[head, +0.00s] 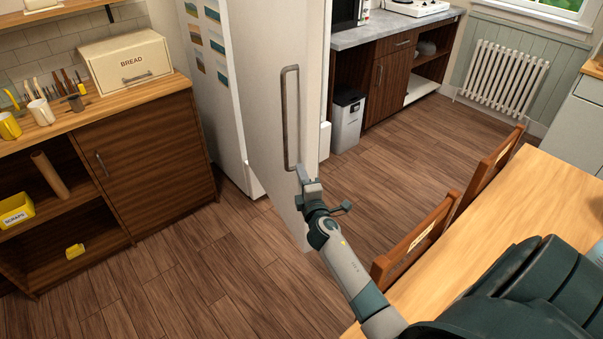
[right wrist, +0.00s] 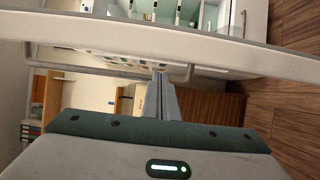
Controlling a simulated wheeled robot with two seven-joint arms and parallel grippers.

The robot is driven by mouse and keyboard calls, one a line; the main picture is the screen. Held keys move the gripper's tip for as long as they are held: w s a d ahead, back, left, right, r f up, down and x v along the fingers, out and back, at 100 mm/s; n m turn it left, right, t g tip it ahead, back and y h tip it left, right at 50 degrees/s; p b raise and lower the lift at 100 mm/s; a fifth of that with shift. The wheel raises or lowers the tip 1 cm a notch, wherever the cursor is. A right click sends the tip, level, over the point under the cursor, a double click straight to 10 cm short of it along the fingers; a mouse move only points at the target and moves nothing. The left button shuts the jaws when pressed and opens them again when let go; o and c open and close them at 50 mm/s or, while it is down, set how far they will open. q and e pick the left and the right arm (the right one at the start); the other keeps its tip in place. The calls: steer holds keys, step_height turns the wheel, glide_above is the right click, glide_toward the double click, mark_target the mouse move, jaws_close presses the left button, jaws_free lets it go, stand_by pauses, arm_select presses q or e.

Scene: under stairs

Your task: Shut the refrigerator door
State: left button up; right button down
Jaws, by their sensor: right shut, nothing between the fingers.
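The white refrigerator (head: 212,100) stands at the back, left of centre, with pictures on its side. Its door (head: 262,140) stands open, swung out toward me, with a long upright grey handle (head: 286,118) on its face. My right gripper (head: 304,176) is shut and empty at the handle's lower end, in front of the door. I cannot tell whether it touches. In the right wrist view, the shut fingers (right wrist: 160,96) point toward the grey handle bar (right wrist: 95,70). The pale door edge (right wrist: 200,45) crosses above them, and shelves inside the refrigerator (right wrist: 178,12) show beyond. My left gripper is out of view.
A wooden cabinet (head: 160,165) with a bread box (head: 126,60) stands at left. A table (head: 520,215) with chairs (head: 418,240) is close at right, beside my right arm. A bin (head: 347,118) stands behind the door. The floor (head: 215,275) in front is clear.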

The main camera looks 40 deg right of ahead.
mark_target(296, 157)
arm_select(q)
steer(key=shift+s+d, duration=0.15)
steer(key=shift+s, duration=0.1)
arm_select(e)
steer(key=shift+x, duration=3.95)
steer(key=shift+d, duration=0.1)
